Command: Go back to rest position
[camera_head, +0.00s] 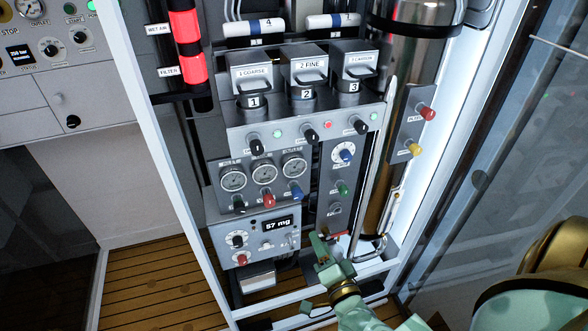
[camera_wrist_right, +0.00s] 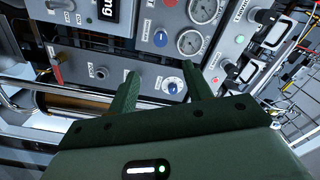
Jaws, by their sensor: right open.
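My right gripper (camera_head: 328,248) is at the lower middle of the head view, in front of the lower part of the fill panel (camera_head: 235,133). Its green arm comes in from the bottom right. In the right wrist view the two green fingers (camera_wrist_right: 160,90) stand apart with nothing between them. The panel's knobs and gauges lie beyond the fingertips there. I cannot tell from these views whether a finger touches the panel. My left gripper is not in view.
A white upright frame (camera_head: 175,150) stands left of the panel, with a slatted wooden floor (camera_head: 150,285) below. Red (camera_head: 427,113) and yellow (camera_head: 414,149) knobs stick out at the right. A display (camera_head: 278,224) reads 57 mg. A glass pane is at far right.

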